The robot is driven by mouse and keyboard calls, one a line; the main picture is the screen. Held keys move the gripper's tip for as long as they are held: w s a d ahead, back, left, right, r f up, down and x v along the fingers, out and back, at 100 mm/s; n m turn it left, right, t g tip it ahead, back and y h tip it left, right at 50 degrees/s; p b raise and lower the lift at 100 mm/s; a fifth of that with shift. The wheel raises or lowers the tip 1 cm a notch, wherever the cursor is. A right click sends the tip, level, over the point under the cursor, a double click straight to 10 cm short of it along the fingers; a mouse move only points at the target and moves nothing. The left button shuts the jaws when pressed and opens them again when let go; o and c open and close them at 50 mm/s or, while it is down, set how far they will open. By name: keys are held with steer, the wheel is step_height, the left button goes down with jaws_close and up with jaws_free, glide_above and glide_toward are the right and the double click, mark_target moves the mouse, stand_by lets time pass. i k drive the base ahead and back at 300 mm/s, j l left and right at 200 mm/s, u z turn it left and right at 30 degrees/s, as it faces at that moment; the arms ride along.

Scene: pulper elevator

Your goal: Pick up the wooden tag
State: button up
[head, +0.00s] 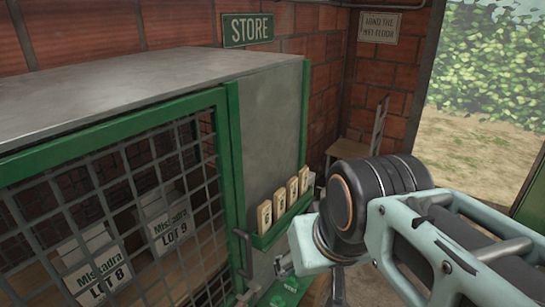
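Several pale wooden tags with dark markings stand upright in a row in a green rack (262,241) on the side of the wire-fronted cabinet. The nearest wooden tag (265,216) is at the left end. The others, a second tag (280,203), a third tag (292,190) and one at the far end (304,180), recede to the right. My arm comes in from the right, its wrist just right of and below the rack. My gripper lies low in the picture, mostly hidden by the wrist, so its fingers cannot be made out. No tag is seen in it.
The grey cabinet (170,85) has a green frame and a mesh door with a dark handle (243,254). White boxes, including a LOT 9 box (172,228), stand inside. A wooden chair (362,137) stands by the brick wall. An open doorway (480,130) is at right.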

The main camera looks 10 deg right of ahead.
mark_target(303, 175)
steer(key=z, duration=0.35)
steer(key=i+l+u, duration=0.15)
steer(key=l, duration=0.2)
steer(key=i+l+u, duration=0.1)
steer(key=l, duration=0.25)
steer(key=i+l+u, duration=0.25)
steer(key=i+l, duration=0.15)
steer(key=l, duration=0.35)
